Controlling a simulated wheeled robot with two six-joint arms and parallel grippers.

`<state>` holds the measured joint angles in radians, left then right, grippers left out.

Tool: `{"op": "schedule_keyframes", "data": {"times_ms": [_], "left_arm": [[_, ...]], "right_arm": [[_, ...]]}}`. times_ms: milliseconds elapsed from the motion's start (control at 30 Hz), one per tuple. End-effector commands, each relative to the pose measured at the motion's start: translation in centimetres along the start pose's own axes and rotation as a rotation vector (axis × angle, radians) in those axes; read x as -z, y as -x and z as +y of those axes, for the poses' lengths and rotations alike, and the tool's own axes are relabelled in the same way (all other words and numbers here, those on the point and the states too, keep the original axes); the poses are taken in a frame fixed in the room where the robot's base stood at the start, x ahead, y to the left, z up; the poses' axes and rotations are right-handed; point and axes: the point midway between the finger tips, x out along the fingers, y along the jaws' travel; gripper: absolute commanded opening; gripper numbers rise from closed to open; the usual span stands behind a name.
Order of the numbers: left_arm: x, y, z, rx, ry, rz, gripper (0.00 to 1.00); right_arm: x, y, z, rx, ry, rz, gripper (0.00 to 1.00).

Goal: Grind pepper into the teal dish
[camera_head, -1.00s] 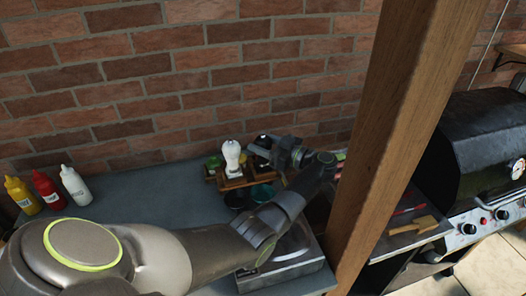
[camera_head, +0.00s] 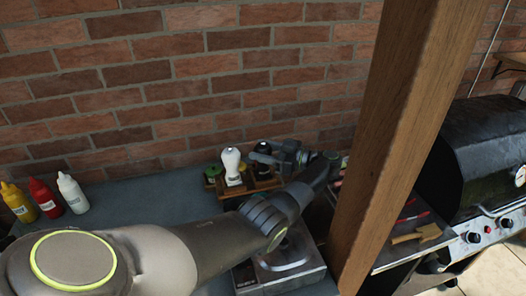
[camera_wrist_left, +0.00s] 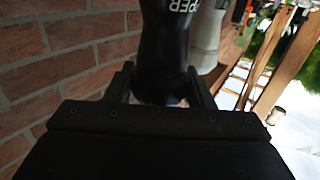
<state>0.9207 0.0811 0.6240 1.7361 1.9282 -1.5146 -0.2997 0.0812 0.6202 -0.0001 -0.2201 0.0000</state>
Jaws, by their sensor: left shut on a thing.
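The black pepper mill (camera_wrist_left: 165,45), with part of its white lettering showing, is upside down in the left wrist view, between my left gripper's fingers. My left gripper (camera_wrist_left: 160,90) is shut on it. In the head view the left gripper (camera_head: 266,154) is at the black mill, at the right of the wooden rack (camera_head: 262,185). I cannot tell whether the mill still rests in the rack. The teal dish is hidden behind my left arm in the head view. My right gripper is not in view.
A white mill (camera_head: 232,166) stands close left of the black one. Green-lidded jars (camera_head: 212,172) are beside it. Yellow (camera_head: 18,203), red (camera_head: 46,198) and white (camera_head: 73,194) bottles stand at left. A wooden post (camera_head: 385,150) rises at right, before the grill (camera_head: 470,150). A brick wall is behind.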

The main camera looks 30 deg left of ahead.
Motion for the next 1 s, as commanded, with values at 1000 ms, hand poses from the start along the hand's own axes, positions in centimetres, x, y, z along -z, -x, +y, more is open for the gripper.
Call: {"op": "schedule_keyframes", "data": {"times_ms": [1000], "left_arm": [[-0.18,-0.03,-0.06,0.079,-0.004,-0.001,0.26]], "right_arm": [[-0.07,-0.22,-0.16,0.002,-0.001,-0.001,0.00]]}}
